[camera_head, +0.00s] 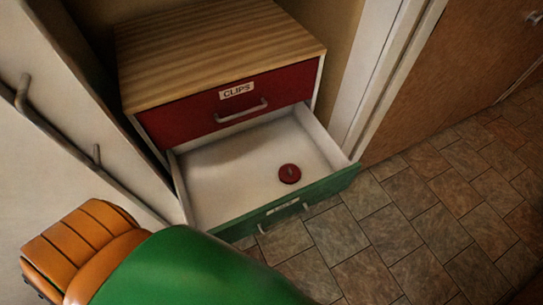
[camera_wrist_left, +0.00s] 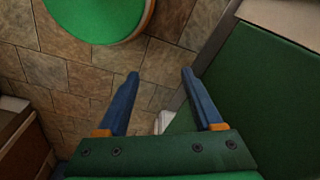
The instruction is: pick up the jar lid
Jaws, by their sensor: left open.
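The jar lid (camera_head: 289,174) is a small dark red disc with a little raised knob. It lies flat inside the open lower drawer (camera_head: 215,205), toward the right of its pale floor. My left arm crosses the lower left of the head view, and its gripper fingers do not show there. In the left wrist view my left gripper (camera_wrist_left: 160,73) has its two blue fingers spread, with only floor tiles seen between the tips. The lid does not show in that view. My right gripper is in neither view.
The cabinet has a wooden top (camera_head: 215,50) and a closed red upper drawer (camera_head: 185,122) labelled CLIPS. The lower drawer's green front (camera_head: 325,192) has a handle and a label too small to read. A brown door (camera_head: 475,65) stands right; tiled floor (camera_head: 430,215) is clear.

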